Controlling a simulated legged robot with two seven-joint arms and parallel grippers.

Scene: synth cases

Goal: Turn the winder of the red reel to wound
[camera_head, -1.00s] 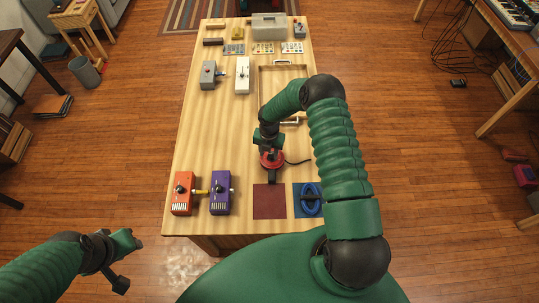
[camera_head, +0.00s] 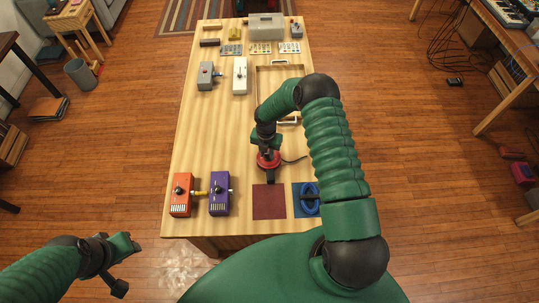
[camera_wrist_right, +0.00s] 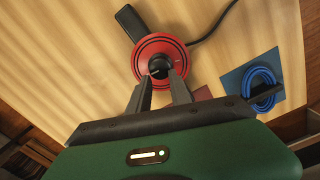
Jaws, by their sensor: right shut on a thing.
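The red reel (camera_head: 269,160) stands on the wooden table, partly hidden under my right gripper (camera_head: 266,147). In the right wrist view the red reel (camera_wrist_right: 159,50) is a round red disc with a dark ring, a dark block on one side and a black cable on the other. Its black winder knob (camera_wrist_right: 159,66), with a pale mark, is at the disc's centre. My right gripper (camera_wrist_right: 163,79) is shut on the knob from above, a fingertip on each side. My left gripper (camera_head: 122,262) is off the table at the lower left; its jaw gap is not clear.
A dark red mat (camera_head: 269,202) and a blue mat (camera_head: 296,207) with a blue cable coil (camera_head: 309,198) lie in front of the reel. Orange (camera_head: 181,193) and purple (camera_head: 220,193) pedals stand to the left. Grey and white boxes stand farther back.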

